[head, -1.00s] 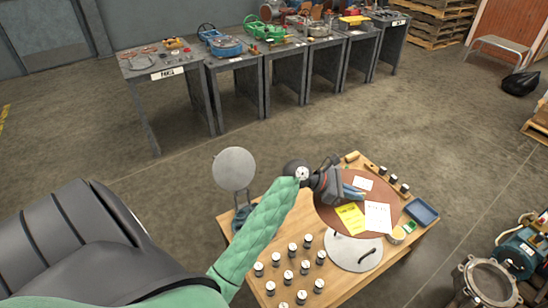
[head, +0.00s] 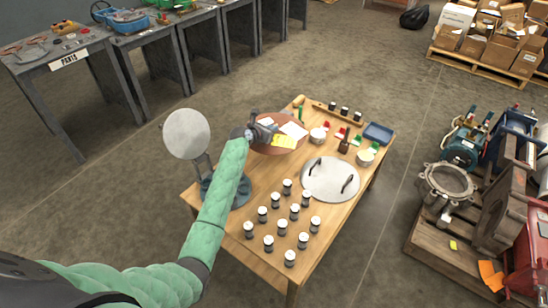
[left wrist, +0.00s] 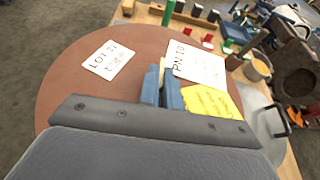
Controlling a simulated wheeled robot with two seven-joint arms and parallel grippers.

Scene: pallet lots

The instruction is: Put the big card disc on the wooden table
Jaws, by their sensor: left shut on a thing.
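The big card disc is a brown round disc (head: 264,149) with two white cards and a yellow card on its face. My left gripper (head: 273,130) is shut on it and holds it over the far left edge of the wooden table (head: 262,255). In the left wrist view the disc (left wrist: 68,82) lies just beyond the blue fingers (left wrist: 160,86), with floor showing past its left side and the table past its right. Whether its underside touches the table cannot be told. My right gripper is not in view.
The table holds several white-topped jars (head: 287,187), a round metal lid (head: 330,180) with two handles, a blue tray (head: 378,133), small pots and a round grey disc on a stand (head: 187,134). Machine parts on a pallet (head: 445,183) stand to the right. Grey workbenches (head: 90,50) stand behind.

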